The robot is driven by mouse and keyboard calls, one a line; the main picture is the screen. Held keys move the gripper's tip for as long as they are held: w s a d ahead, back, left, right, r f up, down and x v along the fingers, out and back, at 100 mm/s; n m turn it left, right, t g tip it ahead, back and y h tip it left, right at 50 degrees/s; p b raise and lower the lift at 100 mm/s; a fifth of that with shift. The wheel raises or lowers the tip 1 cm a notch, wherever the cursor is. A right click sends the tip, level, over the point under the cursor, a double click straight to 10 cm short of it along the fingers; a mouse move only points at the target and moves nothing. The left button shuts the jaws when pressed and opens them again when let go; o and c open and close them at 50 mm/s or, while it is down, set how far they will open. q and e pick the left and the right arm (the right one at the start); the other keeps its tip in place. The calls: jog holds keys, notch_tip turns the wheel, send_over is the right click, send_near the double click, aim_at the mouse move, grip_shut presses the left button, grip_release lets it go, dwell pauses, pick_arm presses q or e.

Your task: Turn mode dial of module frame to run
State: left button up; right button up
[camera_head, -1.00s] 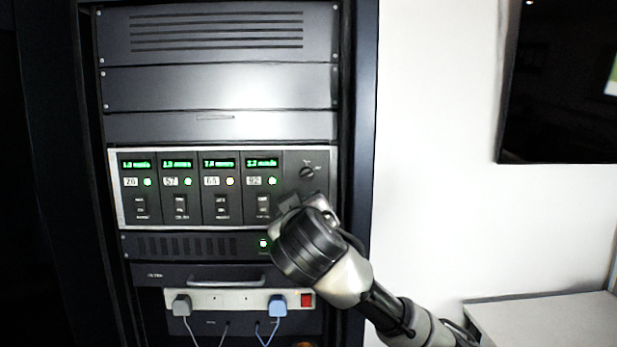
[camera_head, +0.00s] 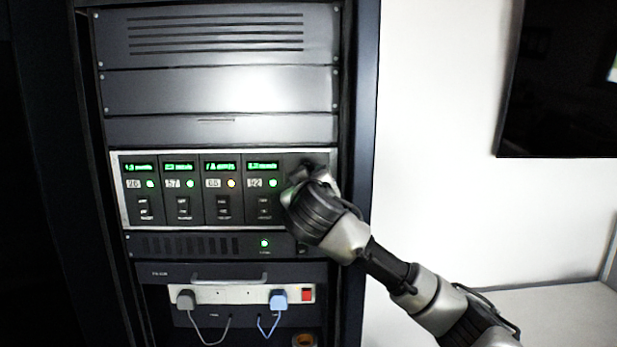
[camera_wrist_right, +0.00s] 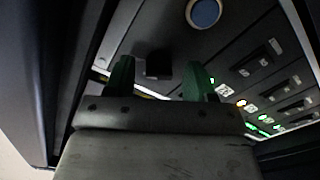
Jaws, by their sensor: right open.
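The module frame (camera_head: 118,190) is a silver-edged panel in the rack with several modules, each with a green display and a rocker switch. My right gripper (camera_head: 308,174) is at the frame's right end and hides the mode dial in the head view. In the right wrist view, the two green fingers of my right gripper (camera_wrist_right: 159,78) are open. A small dark knob, which appears to be the mode dial (camera_wrist_right: 158,65), shows between them with gaps on both sides. Its pointer setting cannot be read. My left gripper is not in view.
A round blue button (camera_wrist_right: 204,12) sits on the panel beyond the fingers in the wrist view. Below the frame are a vented unit (camera_head: 190,246) and a power strip (camera_head: 240,295) with plugs and a red switch. A white wall and a pale tabletop (camera_head: 570,305) lie right.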

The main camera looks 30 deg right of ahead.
jog(key=shift+c, duration=0.2)
jog(key=c, duration=0.9)
jog(key=shift+n, duration=0.3)
jog(key=n+p, duration=0.3)
jog(key=n, duration=0.2)
jog(key=n+p, duration=0.3)
jog(key=n, duration=0.3)
jog(key=shift+d+r+p, duration=0.1)
jog(key=shift+r+p, duration=0.1)
jog(key=shift+p, duration=0.15)
jog(key=shift+n, duration=0.3)
